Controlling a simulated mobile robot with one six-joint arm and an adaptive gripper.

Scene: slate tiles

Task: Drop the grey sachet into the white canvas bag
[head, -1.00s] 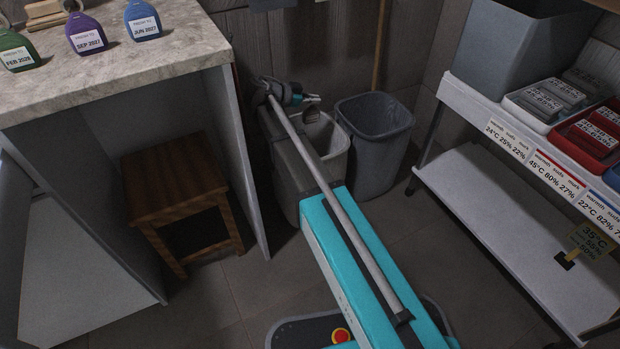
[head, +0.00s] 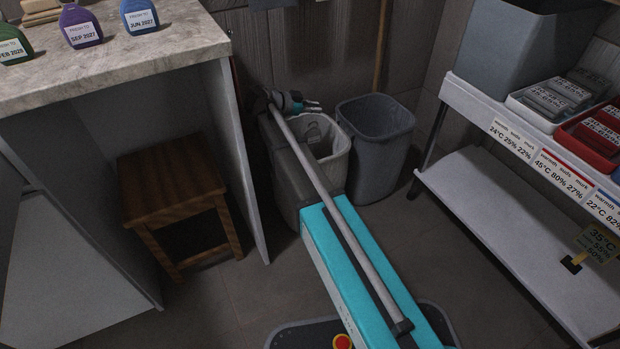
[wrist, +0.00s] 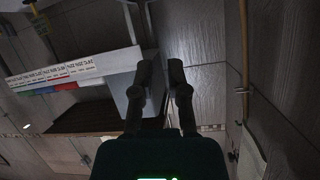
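The white canvas bag (head: 336,150) stands open on the floor, between a grey box-like body and a grey bin. The grey sachet (head: 312,132) shows small and dim inside the bag's mouth, by its back left side. My gripper (head: 314,106) is above the bag's back rim, apart from the sachet. In the wrist view my gripper (wrist: 157,68) has its two dark fingers apart with nothing between them. Neither the bag nor the sachet can be made out in the wrist view.
A grey bin (head: 375,145) stands right of the bag. A wooden stool (head: 170,185) sits under the stone-topped counter (head: 150,62) at left. A white shelf rack (head: 500,185) with trays is at right. Some floor between is clear.

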